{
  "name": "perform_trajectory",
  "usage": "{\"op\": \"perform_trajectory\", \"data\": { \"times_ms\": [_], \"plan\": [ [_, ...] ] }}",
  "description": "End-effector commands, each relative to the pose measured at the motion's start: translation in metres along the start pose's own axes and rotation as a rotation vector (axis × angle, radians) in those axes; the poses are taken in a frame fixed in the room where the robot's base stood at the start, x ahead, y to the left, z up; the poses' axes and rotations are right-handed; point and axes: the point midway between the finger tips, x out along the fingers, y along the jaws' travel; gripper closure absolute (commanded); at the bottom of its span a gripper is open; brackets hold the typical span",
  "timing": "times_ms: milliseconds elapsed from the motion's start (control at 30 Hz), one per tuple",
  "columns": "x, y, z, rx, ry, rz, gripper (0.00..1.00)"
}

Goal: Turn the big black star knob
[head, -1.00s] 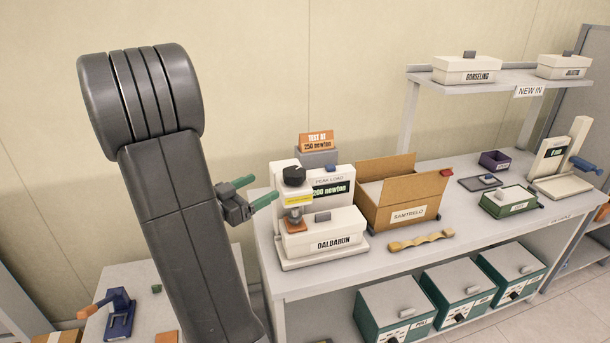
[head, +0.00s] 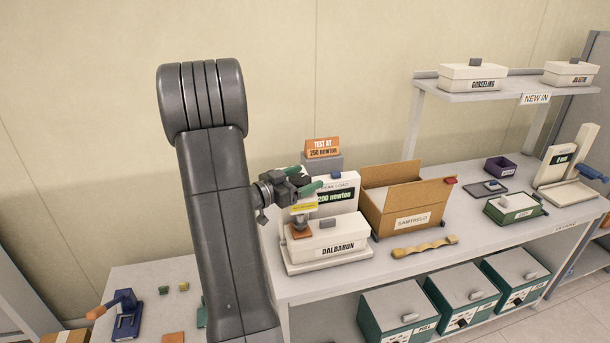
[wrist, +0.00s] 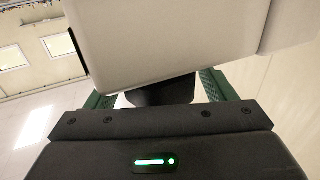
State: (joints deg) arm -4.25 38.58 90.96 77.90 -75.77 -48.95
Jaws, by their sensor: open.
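The black knob belongs to the white press-like tester (head: 350,263) on the bench. In the head view my gripper (head: 303,179) is at the tester's top and largely covers the knob. In the wrist view the dark knob (wrist: 160,92) shows against the tester's pale head (wrist: 165,40), between the two green fingers of my open gripper (wrist: 157,93). Its star shape cannot be made out there, and I cannot tell whether a finger touches it. The tester's display (head: 335,195) reads 200 newton. An orange sign (head: 322,147) above reads "TEST AT 250 newton".
A white box labelled DALBABUN (head: 325,235) sits at the tester's base. The shelf (head: 500,91) is farther right.

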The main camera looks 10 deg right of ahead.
Motion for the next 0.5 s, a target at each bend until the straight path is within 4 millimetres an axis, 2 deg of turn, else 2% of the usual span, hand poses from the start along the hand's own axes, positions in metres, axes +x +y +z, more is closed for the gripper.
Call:
{"op": "perform_trajectory", "data": {
  "times_ms": [133, 400, 500],
  "plan": [
    [0.0084, 0.0000, -0.0001, 0.000, 0.000, 0.000, 0.23],
    [0.0091, -0.0002, 0.0003, 0.000, 0.000, -0.001, 0.23],
    [0.0090, -0.0001, 0.0002, 0.000, 0.000, -0.001, 0.43]
  ]
}}
